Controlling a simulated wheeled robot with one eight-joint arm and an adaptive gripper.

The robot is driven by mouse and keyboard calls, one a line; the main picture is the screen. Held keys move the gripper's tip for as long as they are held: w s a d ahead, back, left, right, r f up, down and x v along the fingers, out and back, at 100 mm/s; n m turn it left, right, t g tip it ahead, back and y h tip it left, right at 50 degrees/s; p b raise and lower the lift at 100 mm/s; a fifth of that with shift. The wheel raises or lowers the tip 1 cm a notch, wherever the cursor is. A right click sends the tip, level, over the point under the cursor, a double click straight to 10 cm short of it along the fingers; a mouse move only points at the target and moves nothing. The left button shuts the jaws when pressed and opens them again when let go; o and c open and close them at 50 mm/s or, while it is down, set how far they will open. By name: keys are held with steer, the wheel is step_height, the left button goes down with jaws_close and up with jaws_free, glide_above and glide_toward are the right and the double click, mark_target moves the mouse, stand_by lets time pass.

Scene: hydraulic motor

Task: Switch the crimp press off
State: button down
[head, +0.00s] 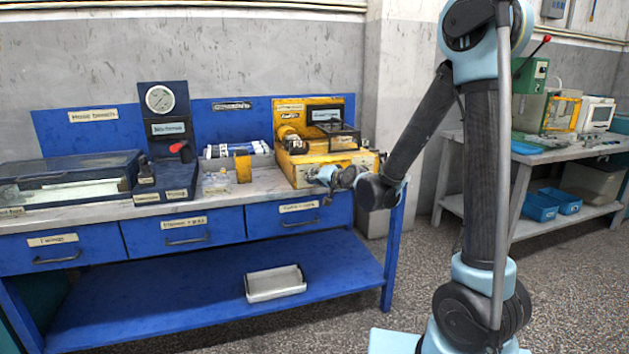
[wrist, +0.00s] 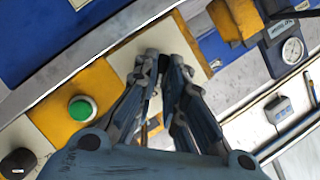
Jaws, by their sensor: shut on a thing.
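The yellow crimp press (head: 309,172) stands at the right end of the blue workbench. My gripper (head: 322,176) is at its front face, low on the body. In the wrist view, my gripper (wrist: 165,62) points at a pale plate (wrist: 192,45) on the yellow housing (wrist: 92,83). The fingers are drawn together on a small part there. They hide that part, so I cannot tell its shape or position. A round green button (wrist: 81,108) is on the housing left of the fingers. A dark knob (wrist: 18,163) is at the lower left corner.
On the bench are a pressure gauge (head: 160,98), a red-handled device (head: 180,149), a clear-lidded case (head: 70,180) and a yellow block (head: 243,167). Blue drawers (head: 299,212) lie below the press. A white tray (head: 275,283) is on the lower shelf. Another table stands right.

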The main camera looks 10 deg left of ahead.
steer(key=shift+d, duration=0.1)
steer(key=shift+s+a+n+t+h, duration=0.2)
steer(key=shift+n+t+h, duration=0.5)
steer(key=shift+n+h, duration=0.95)
steer(key=shift+s+a+n+t+h, duration=0.2)
steer(key=shift+n+t+h, duration=0.55)
steer(key=shift+n, duration=1.65)
steer(key=shift+a+n+t+h, duration=0.25)
steer(key=shift+n+t+h, duration=0.4)
steer(key=shift+n+h, duration=1)
steer(key=shift+n+y, duration=0.45)
steer(key=shift+n, duration=0.05)
steer(key=c, duration=1.7)
jaws_free()
steer(key=shift+o, duration=0.2)
steer(key=shift+s, duration=0.1)
steer(key=v, duration=1.1)
steer(key=shift+s, duration=0.35)
